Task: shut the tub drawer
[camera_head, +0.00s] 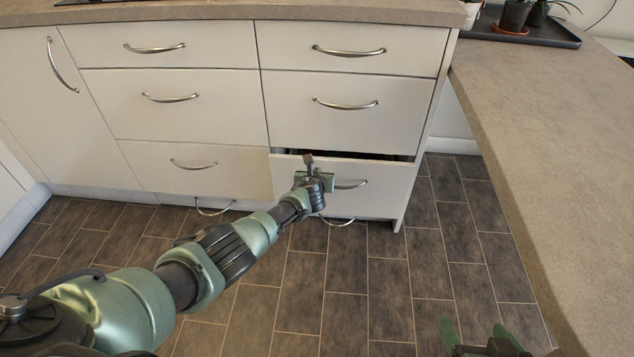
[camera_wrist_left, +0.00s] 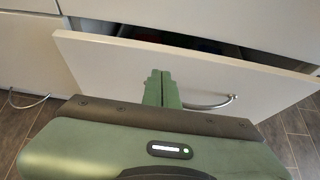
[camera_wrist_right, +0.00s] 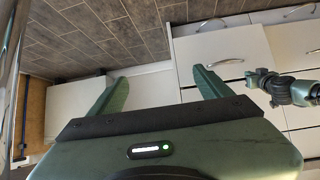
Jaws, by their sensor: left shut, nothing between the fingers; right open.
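The tub drawer (camera_head: 382,186) is the white front low in the right column of the cabinet, and it stands slightly open with a dark gap along its top edge. In the left wrist view the drawer front (camera_wrist_left: 110,65) is tilted across the picture, with its dark inside behind it. My left gripper (camera_head: 309,160) is shut and empty at the drawer front, beside its curved metal handle (camera_head: 350,184). In the left wrist view the shut fingers (camera_wrist_left: 161,75) overlap the front; contact cannot be told. My right gripper (camera_head: 481,335) is open and empty above the floor, away from the drawer.
Closed white drawers (camera_head: 348,105) sit above and to the left. A stone-look countertop (camera_head: 540,130) runs along the right side, with a dark tray (camera_head: 560,36) and potted plants at its back. The tiled floor (camera_head: 395,270) in front of the drawers is clear.

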